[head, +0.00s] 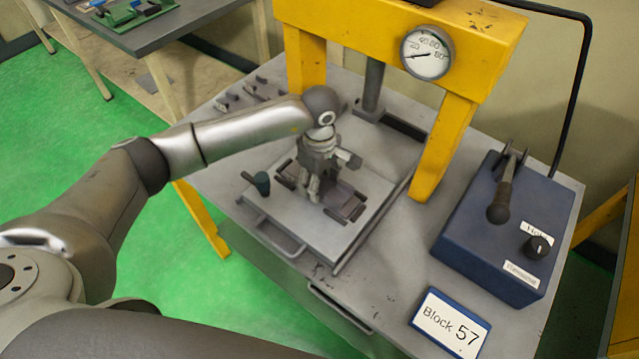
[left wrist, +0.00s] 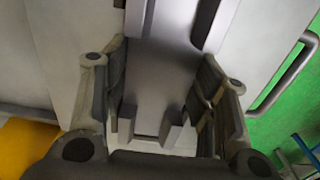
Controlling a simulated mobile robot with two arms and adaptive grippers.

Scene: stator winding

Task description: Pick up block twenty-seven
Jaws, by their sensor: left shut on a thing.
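My left gripper (head: 314,188) points down over the light plate (head: 378,188) under the yellow press. It is shut on a grey metal block (head: 343,194) with dark raised pieces along its sides. In the left wrist view, the fingers (left wrist: 168,95) stand on both sides of the block (left wrist: 160,75), whose smooth grey face fills the gap. The block appears to rest on the plate; I cannot tell whether it is lifted. No number shows on it. A sign (head: 451,324) at the table's front reads "Block 57". My right gripper is not in view.
The yellow press frame (head: 447,145) with a gauge (head: 427,52) stands close behind. A dark green-grey knob (head: 262,184) rises at the plate's left. Small grey pieces (head: 228,101) lie at the back left. A blue control box (head: 500,232) with a lever stands right.

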